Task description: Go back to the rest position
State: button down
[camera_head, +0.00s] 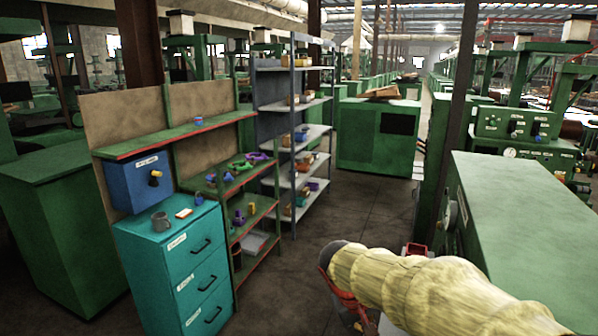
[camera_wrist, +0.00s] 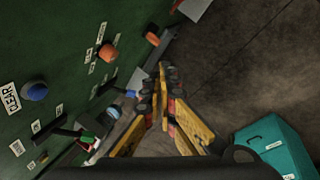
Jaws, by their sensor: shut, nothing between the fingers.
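My gripper (camera_wrist: 166,84) shows in the wrist view with its orange-yellow fingers brought together and nothing between them. It hangs over dark floor, close to a green control panel (camera_wrist: 62,45) on the left of that view. In the head view my arm, in a pale yellow sleeve, reaches in from the lower right. The fingers there are mostly hidden by the sleeve.
In the wrist view the panel carries a blue button (camera_wrist: 36,91) and an orange button (camera_wrist: 108,52). In the head view a teal drawer cabinet (camera_head: 178,270), a grey shelf rack (camera_head: 273,95) and a green machine (camera_head: 520,235) surround open floor (camera_head: 330,215).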

jog(key=s+d+r+m+t+y, duration=0.1)
jog(key=s+r, duration=0.3)
jog(key=s, duration=0.7)
jog(key=s+d+r+m+t+y, duration=0.1)
jog(key=s+r+t+y, duration=0.2)
jog(key=s, duration=0.8)
jog(key=shift+s+r+m, duration=0.3)
jog(key=shift+s+r, duration=0.1)
jog(key=shift+r, duration=0.05)
